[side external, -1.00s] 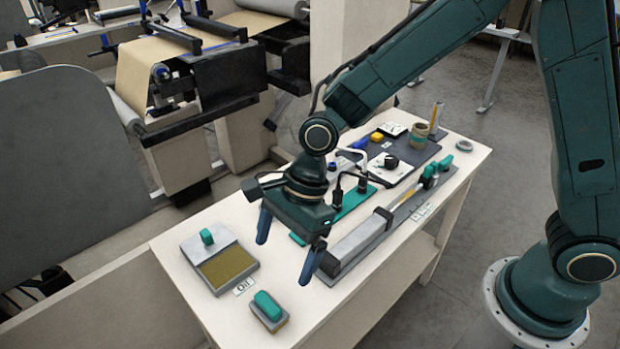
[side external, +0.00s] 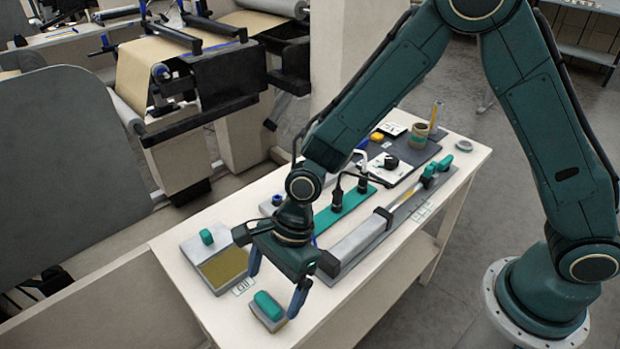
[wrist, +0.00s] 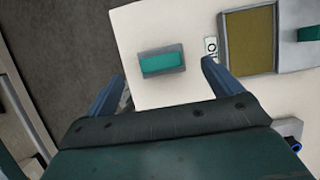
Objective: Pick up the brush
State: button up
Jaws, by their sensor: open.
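The brush (side external: 268,309) is a small grey block with a teal grip on top and a yellowish underside. It lies at the near left end of the white table, and in the wrist view it shows whole (wrist: 161,62). My gripper (side external: 276,284) is open and empty, its blue fingers pointing down above the brush area. In the wrist view the brush lies ahead of my gripper (wrist: 162,74), between the lines of the two fingers. The fingers look apart from the brush; the exact height gap is hard to tell.
A grey oil tray (side external: 246,258) with an amber surface and a teal-knobbed lid stands beside the brush, with a small label (side external: 243,287) by it. A long grey bar fixture (side external: 352,247) and a teal strip (side external: 340,212) lie right of my gripper. The table's edges are close by.

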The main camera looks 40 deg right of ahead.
aim_at(267, 303)
jog(key=shift+x, duration=2.55)
jog(key=shift+c, duration=0.4)
jog(key=shift+a, duration=0.1)
jog(key=c, duration=1.1)
jog(key=shift+r, duration=0.25)
notch_tip(267, 303, up, 20)
jog(key=shift+f, duration=0.2)
jog(key=shift+o, duration=1.1)
